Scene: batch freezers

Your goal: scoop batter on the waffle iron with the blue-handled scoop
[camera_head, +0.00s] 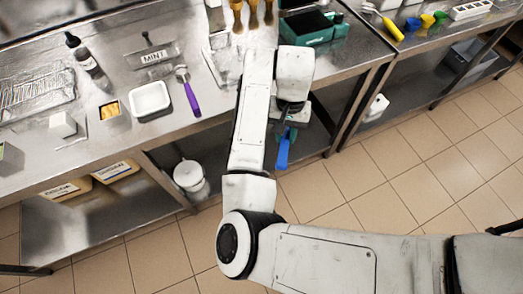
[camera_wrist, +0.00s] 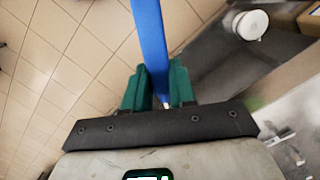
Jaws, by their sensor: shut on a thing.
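My gripper (camera_head: 289,130) is shut on the blue handle of the scoop (camera_head: 283,152), beside the counter's front edge with tiled floor behind it. In the wrist view the blue handle (camera_wrist: 149,35) stands up between the green fingers of my gripper (camera_wrist: 156,88). The scoop's bowl cannot be made out in either view. I cannot clearly pick out the waffle iron or the batter. A white rectangular tub (camera_head: 150,99) stands on the counter, its contents unclear.
A purple-handled scoop (camera_head: 189,95) lies right of the tub on the steel counter (camera_head: 110,150). A dark bottle (camera_head: 83,55), a MINT-labelled container (camera_head: 153,56) and a black-and-teal box (camera_head: 308,27) stand farther back. A white bucket (camera_head: 190,176) is below. Tiled floor is clear at right.

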